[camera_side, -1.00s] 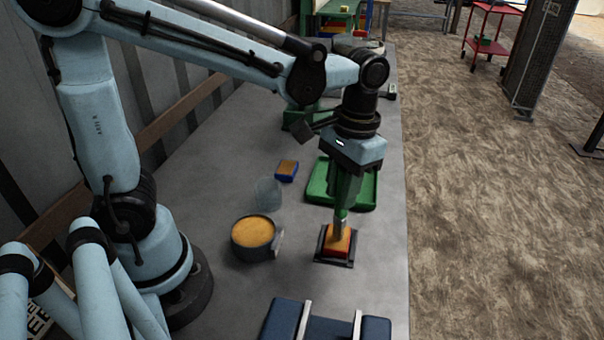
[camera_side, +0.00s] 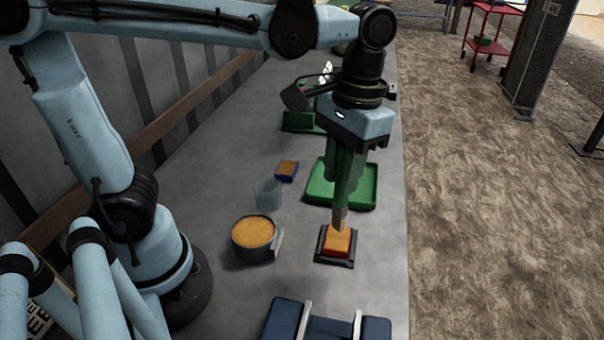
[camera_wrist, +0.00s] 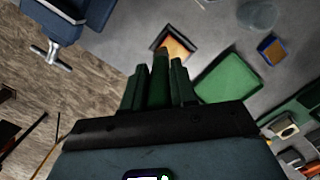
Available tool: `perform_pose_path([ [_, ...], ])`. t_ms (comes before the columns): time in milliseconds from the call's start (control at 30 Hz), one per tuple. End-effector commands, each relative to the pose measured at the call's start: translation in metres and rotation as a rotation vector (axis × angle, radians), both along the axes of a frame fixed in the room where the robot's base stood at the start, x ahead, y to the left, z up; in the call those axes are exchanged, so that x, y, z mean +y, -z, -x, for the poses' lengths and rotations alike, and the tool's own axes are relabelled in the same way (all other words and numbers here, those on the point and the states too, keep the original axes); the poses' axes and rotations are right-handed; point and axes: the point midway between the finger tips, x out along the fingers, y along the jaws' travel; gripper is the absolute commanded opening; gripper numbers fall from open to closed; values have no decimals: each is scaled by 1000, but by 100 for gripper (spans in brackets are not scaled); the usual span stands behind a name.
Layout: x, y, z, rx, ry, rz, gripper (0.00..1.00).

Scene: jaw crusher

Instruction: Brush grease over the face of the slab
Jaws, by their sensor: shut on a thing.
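My gripper (camera_side: 348,190) is shut on a brush with a green handle, which also shows between the fingers in the wrist view (camera_wrist: 160,80). The brush's grey lower part (camera_side: 340,219) points down at the slab (camera_side: 338,243). The slab is a small block with red sides and an orange upper face, set in a dark holder (camera_side: 334,262). The brush tip is at the slab's far edge; I cannot tell whether it touches. The slab shows partly behind the brush tip in the wrist view (camera_wrist: 177,47). A dark round pot (camera_side: 253,246) of orange-yellow grease stands to the left.
A green tray (camera_side: 368,187) lies behind the slab. A clear cup (camera_side: 268,196) and a small blue box with orange content (camera_side: 287,170) stand left of it. A dark blue object with metal bars (camera_side: 283,320) is at the front. The bench's right edge is near.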

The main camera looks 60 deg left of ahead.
Motion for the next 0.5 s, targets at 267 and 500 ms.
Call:
perform_pose_path([
  [267, 0, -18, 0, 0, 0, 0, 0],
  [500, 0, -18, 0, 0, 0, 0, 0],
])
